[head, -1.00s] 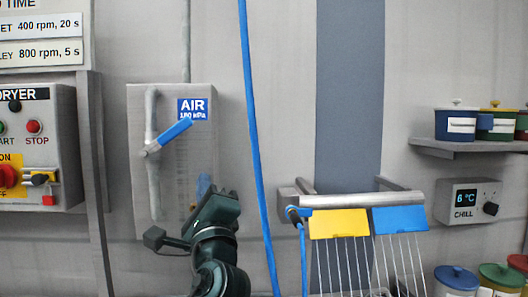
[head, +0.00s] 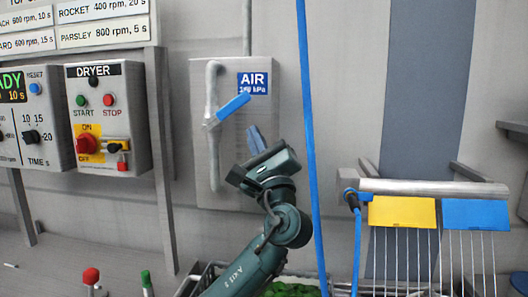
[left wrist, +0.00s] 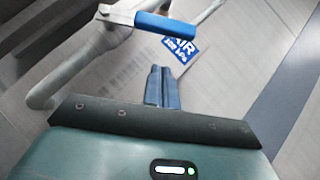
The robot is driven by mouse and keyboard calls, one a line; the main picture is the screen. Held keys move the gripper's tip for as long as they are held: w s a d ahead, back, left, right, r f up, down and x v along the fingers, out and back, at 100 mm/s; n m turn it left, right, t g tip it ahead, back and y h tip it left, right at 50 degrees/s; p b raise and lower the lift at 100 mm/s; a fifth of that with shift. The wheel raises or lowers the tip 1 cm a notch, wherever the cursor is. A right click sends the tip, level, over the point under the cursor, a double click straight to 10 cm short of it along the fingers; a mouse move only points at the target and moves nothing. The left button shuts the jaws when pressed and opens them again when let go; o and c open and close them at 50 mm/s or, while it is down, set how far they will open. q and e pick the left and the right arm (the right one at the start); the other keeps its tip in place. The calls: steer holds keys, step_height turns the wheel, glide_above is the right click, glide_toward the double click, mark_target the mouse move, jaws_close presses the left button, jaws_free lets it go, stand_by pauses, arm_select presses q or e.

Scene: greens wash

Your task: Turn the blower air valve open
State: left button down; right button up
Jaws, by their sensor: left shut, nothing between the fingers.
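The blower air valve has a blue lever handle (head: 234,107) on a grey pipe (head: 212,150), mounted on a panel with a blue AIR sign (head: 253,83). The handle slants up to the right from its pivot on the pipe. My left gripper (head: 256,136) is just below and right of the handle, in front of the panel, with its blue fingers shut and empty. In the left wrist view the shut fingers (left wrist: 162,87) point toward the handle (left wrist: 165,25) and a gap shows between them. My right gripper is not in view.
A blue hose (head: 309,150) hangs just right of my left gripper. A dryer control box (head: 108,155) is on the left. A rail with yellow (head: 402,212) and blue (head: 476,215) flaps stands at right. Crates with greens (head: 292,289) sit below my arm.

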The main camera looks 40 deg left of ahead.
mark_target(224, 113)
arm_select(q)
steer(key=a+r, duration=0.1)
steer(key=s+a+r+p, duration=0.1)
steer(key=r, duration=0.1)
stand_by(0.4)
steer(key=shift+r, duration=0.1)
